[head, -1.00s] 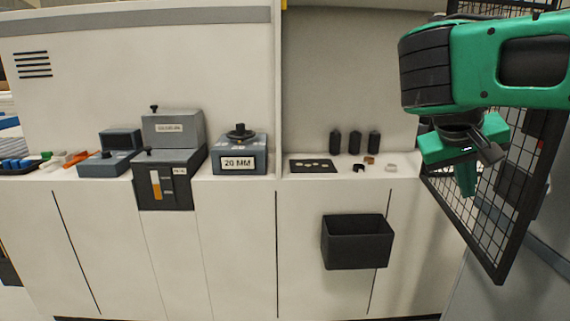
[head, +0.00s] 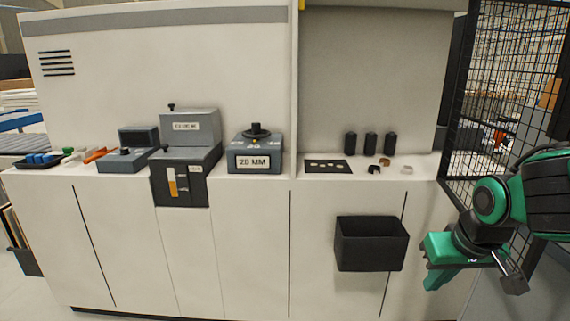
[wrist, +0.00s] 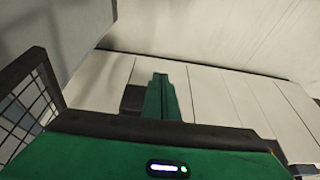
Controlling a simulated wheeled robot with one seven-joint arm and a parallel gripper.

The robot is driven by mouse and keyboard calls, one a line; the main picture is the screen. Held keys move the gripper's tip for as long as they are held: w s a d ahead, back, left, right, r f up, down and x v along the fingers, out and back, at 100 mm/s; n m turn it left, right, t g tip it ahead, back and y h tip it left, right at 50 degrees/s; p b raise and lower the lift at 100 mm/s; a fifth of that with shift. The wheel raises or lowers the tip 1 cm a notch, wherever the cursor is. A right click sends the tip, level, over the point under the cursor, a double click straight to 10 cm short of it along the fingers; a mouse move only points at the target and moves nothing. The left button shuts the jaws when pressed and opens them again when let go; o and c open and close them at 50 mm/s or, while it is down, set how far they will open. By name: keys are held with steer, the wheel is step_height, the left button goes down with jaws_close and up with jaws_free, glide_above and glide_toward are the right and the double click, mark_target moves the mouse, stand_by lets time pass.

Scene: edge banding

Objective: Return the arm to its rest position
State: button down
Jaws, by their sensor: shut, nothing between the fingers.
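My green arm with black joints is at the right of the head view. My gripper (head: 440,278) hangs at its end, right of the black bin and in front of the white cabinet. Its fingers are together, with nothing between them. In the wrist view, the closed green fingers (wrist: 160,98) point toward the white cabinet front (wrist: 210,95). They are apart from any object.
A black open bin (head: 370,262) is fixed to the cabinet front. A black mesh fence (head: 490,110) stands behind my arm.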

steer(key=s+d+m+g, duration=0.2)
steer(key=s+d, duration=0.3)
steer(key=s, duration=0.3)
steer(key=s+d+f+m+g, duration=0.1)
steer(key=s+d+m, duration=0.3)
steer(key=s, duration=0.4)
steer(key=shift+s+d+f+g, duration=0.15)
steer(key=shift+d+f+g, duration=0.15)
steer(key=shift+d+g, duration=0.45)
